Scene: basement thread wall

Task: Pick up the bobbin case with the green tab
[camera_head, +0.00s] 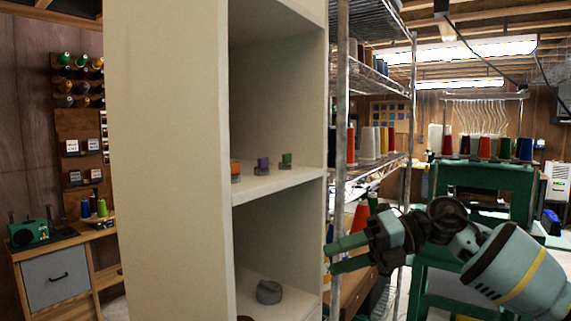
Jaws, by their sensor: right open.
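The bobbin case with the green tab (286,160) stands on the middle shelf (275,183) of a tall cream shelf unit. It is the rightmost and deepest of three small grey cases in a row. The case with the purple tab (262,166) is left of it, and the case with the orange tab (236,171) is nearest the unit's left panel, partly hidden by it. My right gripper (335,258) is open and empty, its two green fingers pointing left, in front of the unit's right edge and lower than the middle shelf. My left gripper is not in view.
A dark grey round object (269,291) sits on the lower shelf. The cream side panel (170,160) blocks the left. A metal rack (340,100) with thread cones stands right behind the unit. A workbench with a drawer (54,281) is at far left.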

